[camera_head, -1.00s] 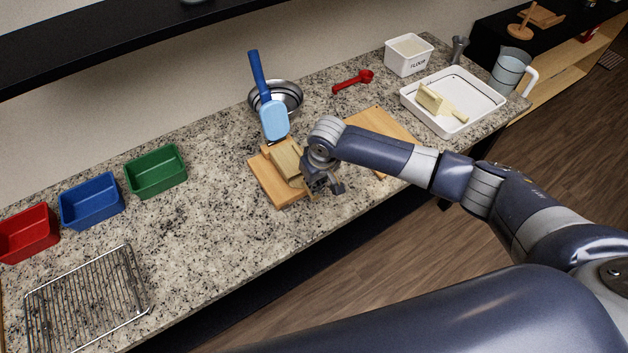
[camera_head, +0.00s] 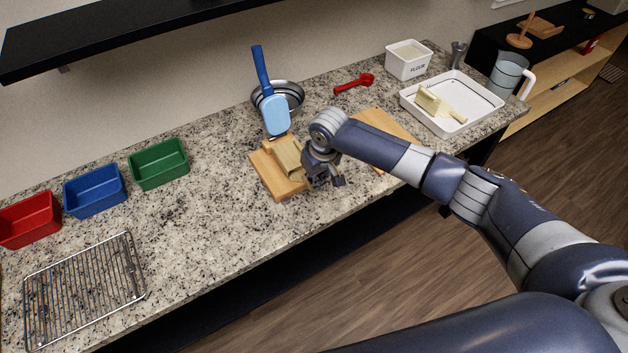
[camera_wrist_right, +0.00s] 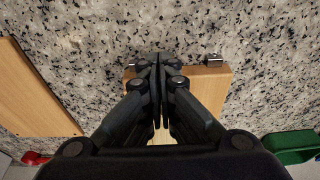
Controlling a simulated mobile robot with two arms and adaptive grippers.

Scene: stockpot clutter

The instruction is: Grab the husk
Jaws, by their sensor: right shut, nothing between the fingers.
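No thing in view is clearly a husk. A tan, block-like piece (camera_head: 288,157) lies on a small wooden board (camera_head: 268,176) near the counter's middle; I cannot tell what it is. My right gripper (camera_head: 325,183) is just right of that board, close to the counter's front edge. In the right wrist view the right gripper (camera_wrist_right: 158,60) is shut and empty, its fingertips together over the edge of the small board (camera_wrist_right: 208,85). A pale sliver (camera_wrist_right: 162,137) shows between the finger links. The fingers and wrist hide part of the board. My left gripper is not in view.
A light-blue scoop with a blue handle (camera_head: 272,108) leans at a metal bowl (camera_head: 290,92) behind the board. A second board (camera_head: 385,124) lies right, partly under my arm. A white tray (camera_head: 480,92) holds a pale piece. Green (camera_head: 158,166), blue and red bins stand left.

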